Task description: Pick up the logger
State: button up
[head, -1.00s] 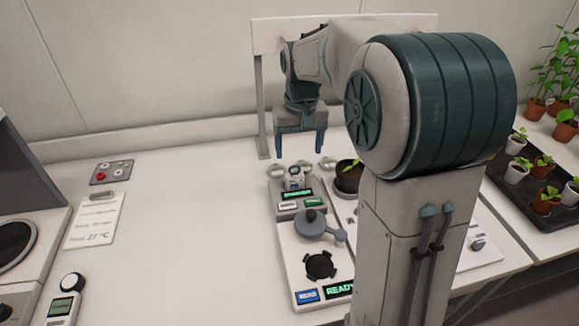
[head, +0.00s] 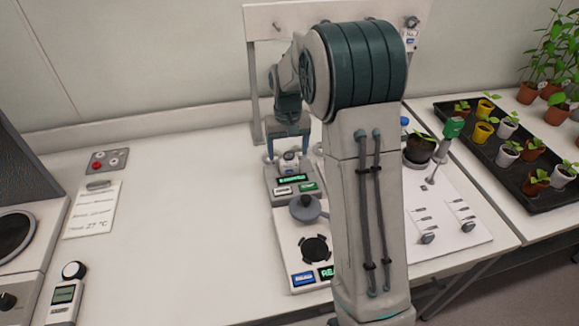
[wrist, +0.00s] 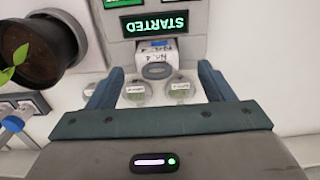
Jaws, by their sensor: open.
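The logger (wrist: 156,52) is a small white device with a handwritten label and a grey loop at its end. It sits at the dock (wrist: 190,45), whose green display reads STARTED. In the head view the logger (head: 289,162) shows at the back of the grey dock (head: 292,191). My gripper (wrist: 156,82) is open and empty, its fingers on either side of the logger and apart from it. In the head view my gripper (head: 287,148) is above the logger at the back of the dock. Its exact height over the logger is hard to judge.
Two round labelled clear dishes (wrist: 177,92) lie beside the logger, between my fingers in the picture. A dark plant pot (wrist: 38,50) stands left in the wrist view. A panel with a grey knob (head: 304,208) lies in front of the dock. The bench's left middle is clear.

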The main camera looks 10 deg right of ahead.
aim_at(289, 158)
jog(key=f, duration=0.2)
jog(key=f+p, duration=0.1)
jog(key=f, duration=0.2)
jog(key=shift+w+d, duration=0.1)
jog(key=shift+d, duration=0.1)
jog(key=c, duration=1.2)
jog(key=shift+r, duration=0.2)
jog(key=shift+r, duration=0.3)
jog(key=r, duration=0.2)
jog(key=r+b, duration=0.1)
jog(key=shift+d+r, duration=0.25)
jog(key=shift+r, duration=0.05)
jog(key=s+d+r, duration=0.2)
jog(key=s+d+r+b, duration=0.1)
jog(key=s+d+r, duration=0.1)
jog(key=s+d, duration=0.1)
jog(key=s+d+r+b, duration=0.1)
jog(key=s+d+r, duration=0.1)
jog(key=s, duration=0.1)
jog(key=shift+s+d+r, duration=0.15)
jog(key=shift+d+r, duration=0.1)
jog(key=shift+d, duration=0.15)
